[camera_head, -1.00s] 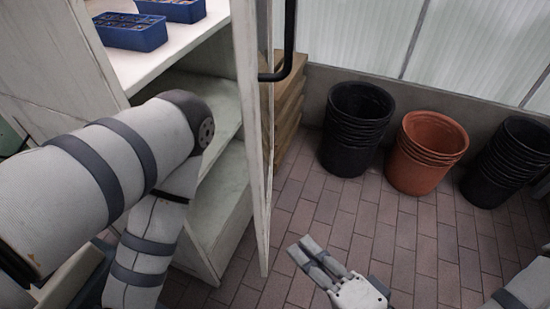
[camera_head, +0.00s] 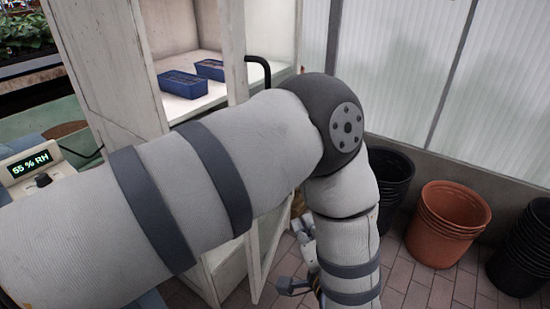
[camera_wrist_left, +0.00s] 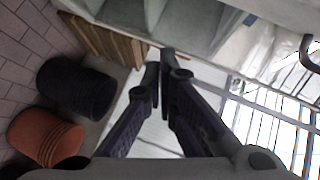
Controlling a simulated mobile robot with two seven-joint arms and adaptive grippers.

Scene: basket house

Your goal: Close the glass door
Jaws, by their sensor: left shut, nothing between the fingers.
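The glass door (camera_head: 233,45) of the white cabinet stands open. It has a pale, worn frame and a black bar handle (camera_head: 260,70). My left arm reaches across in front of the door, its elbow to the right of the handle, and hides much of the door's middle. My left gripper (camera_head: 288,287) is low, near the door's bottom edge. In the left wrist view my left gripper (camera_wrist_left: 165,65) is shut and empty, and a black handle (camera_wrist_left: 308,52) shows at the right edge. A pale part behind my left forearm may be my right gripper, mostly hidden.
Blue trays (camera_head: 183,84) sit on the cabinet's white shelf. A black pot stack (camera_head: 394,180), an orange pot stack (camera_head: 447,222) and more black pots (camera_head: 522,250) stand along the right wall. A humidity display (camera_head: 28,166) is at left. Brick floor is clear before the pots.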

